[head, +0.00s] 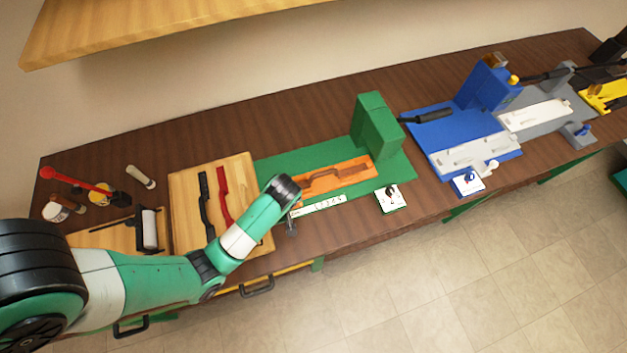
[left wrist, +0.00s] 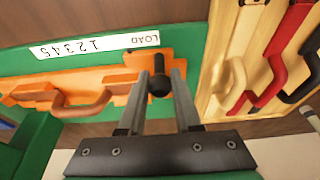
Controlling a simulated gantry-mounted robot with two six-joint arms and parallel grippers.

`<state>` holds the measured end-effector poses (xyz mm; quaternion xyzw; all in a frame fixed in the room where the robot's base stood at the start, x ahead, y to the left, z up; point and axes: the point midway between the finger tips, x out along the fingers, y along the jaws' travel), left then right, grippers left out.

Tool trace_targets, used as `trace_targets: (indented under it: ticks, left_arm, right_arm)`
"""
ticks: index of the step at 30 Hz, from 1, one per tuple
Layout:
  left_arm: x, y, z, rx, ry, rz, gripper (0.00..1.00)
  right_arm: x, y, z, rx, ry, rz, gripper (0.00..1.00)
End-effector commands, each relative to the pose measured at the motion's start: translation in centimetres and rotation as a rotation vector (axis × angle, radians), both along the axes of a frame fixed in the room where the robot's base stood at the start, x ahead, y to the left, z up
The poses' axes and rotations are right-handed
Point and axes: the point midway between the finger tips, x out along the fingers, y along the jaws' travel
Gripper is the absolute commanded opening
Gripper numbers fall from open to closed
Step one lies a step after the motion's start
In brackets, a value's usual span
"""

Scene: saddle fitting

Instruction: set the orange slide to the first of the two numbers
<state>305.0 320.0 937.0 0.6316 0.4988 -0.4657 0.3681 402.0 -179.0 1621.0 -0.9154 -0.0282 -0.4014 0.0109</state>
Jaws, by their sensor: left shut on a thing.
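The orange slide (head: 352,181) lies on the green base plate (head: 275,167), and a curved orange-brown piece (head: 322,179) is on it. In the left wrist view the slide (left wrist: 118,74) runs beside a white scale strip (left wrist: 75,46) marked LOAD and 1 to 5. My left gripper (left wrist: 159,82) is shut on the slide's black knob (left wrist: 158,64) at the LOAD end. In the head view my wrist hides the knob and fingertips. A small white card (head: 393,202) stands at the plate's front; I cannot read its numbers. My right gripper is not in view.
A green block (head: 377,125) stands behind the slide. A wooden board (head: 183,190) with black and red curved pieces lies to the left. A blue fixture (head: 445,130) stands to the right. The back of the bench between them is clear.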

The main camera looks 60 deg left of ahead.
Motion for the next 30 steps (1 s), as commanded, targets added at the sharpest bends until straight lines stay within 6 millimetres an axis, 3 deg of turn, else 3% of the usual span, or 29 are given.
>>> trace_targets:
  ticks: [30]
  left_arm:
    - [3.3, -0.8, 0.1, 0.001, -0.001, 0.0, 0.05]
  right_arm:
    - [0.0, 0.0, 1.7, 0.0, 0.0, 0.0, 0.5]
